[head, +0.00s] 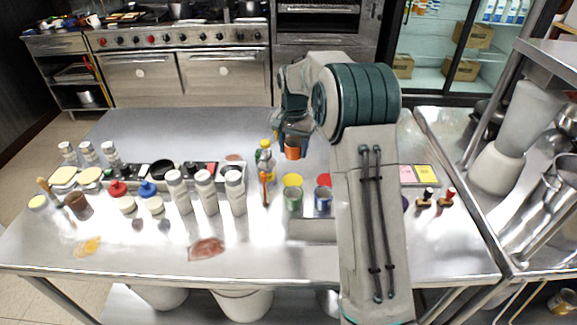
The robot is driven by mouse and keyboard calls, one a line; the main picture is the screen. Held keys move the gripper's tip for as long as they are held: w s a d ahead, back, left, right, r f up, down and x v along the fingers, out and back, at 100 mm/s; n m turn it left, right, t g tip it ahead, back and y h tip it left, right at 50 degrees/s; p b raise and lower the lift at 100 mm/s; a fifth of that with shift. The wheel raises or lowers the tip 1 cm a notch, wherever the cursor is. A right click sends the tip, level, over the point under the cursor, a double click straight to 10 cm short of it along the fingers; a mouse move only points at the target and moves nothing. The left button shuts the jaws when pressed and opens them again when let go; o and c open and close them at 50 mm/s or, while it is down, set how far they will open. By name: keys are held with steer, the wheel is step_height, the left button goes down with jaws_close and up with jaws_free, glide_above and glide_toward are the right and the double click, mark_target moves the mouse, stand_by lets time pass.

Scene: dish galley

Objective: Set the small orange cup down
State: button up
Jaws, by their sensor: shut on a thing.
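The small orange cup (292,149) is in the head view, just below my gripper (291,138), over the far middle part of the steel table (220,130). My gripper is shut on the cup and points down. The fingertips are small and partly hidden by the wrist. I cannot tell whether the cup's base touches the table or hangs a little above it.
A green cup (293,199) and a blue cup (323,199) stand nearer, with yellow (292,180) and red (324,180) round shapes behind them. A bottle (265,157) stands left of the cup. White shakers (204,190) stand further left. The table's far left is clear.

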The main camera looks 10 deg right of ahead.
mark_target(293, 180)
steer(key=shift+w+f, duration=0.25)
step_height(293, 180, down, 9)
steer(key=shift+s+r+p, duration=0.1)
steer(key=shift+p, duration=0.8)
steer(key=shift+f, duration=0.3)
steer(key=shift+f, duration=0.25)
steer(key=o, duration=0.7)
steer(key=shift+r, duration=0.1)
